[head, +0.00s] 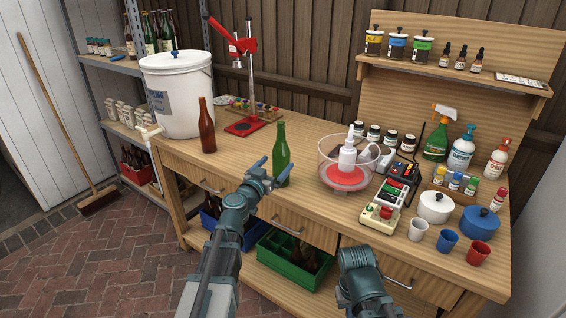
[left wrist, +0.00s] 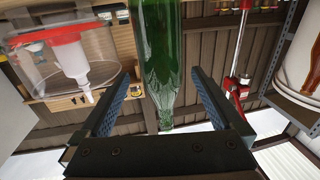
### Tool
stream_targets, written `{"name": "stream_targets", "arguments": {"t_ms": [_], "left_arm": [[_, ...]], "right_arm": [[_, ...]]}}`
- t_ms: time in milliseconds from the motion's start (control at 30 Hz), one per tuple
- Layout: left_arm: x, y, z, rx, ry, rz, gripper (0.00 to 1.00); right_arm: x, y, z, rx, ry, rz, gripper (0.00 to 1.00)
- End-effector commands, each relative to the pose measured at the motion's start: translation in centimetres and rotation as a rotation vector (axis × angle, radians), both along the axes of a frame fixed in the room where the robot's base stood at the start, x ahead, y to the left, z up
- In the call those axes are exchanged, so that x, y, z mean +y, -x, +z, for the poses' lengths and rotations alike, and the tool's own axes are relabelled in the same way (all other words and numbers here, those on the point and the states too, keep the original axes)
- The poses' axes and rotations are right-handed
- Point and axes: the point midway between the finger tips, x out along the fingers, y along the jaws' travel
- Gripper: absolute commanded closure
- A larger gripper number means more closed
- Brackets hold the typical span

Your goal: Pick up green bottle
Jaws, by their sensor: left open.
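The green bottle (head: 281,154) stands upright near the front edge of the wooden bench. My left gripper (head: 266,174) is open and low in front of the bottle, on its left side in the head view. In the left wrist view, which looks upside down, the green bottle (left wrist: 162,60) shows large between the lines of the two spread fingers (left wrist: 162,110). The fingers do not touch it there. Part of my right arm shows at the bottom of the head view, but I cannot make out its gripper.
A brown bottle (head: 207,126) stands left of the green one, near the white bucket (head: 180,92). A red bottle capper (head: 243,122) is behind. Drawers and a green crate (head: 285,268) are below.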

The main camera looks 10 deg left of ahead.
Motion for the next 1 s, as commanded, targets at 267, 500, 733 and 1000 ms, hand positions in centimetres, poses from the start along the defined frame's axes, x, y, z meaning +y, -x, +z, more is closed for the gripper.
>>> {"name": "stream_targets", "arguments": {"t_ms": [267,500,733,1000], "left_arm": [[-0.3,-3.4,0.7,0.000,0.000,-0.001,0.00],[-0.9,-5.2,0.5,0.001,-0.001,-0.001,0.00],[-0.8,-5.0,0.5,0.000,0.000,-0.001,0.16],[-0.8,-5.0,0.5,0.000,0.000,-0.001,0.65]], "right_arm": [[-0.5,-0.6,0.7,0.001,0.000,-0.005,1.00],[-1.0,-1.1,0.5,0.001,-0.001,-0.007,1.00],[-1.0,-1.0,0.5,0.000,0.000,-0.007,1.00],[-1.0,-1.0,0.5,0.000,0.000,-0.007,1.00]]}}
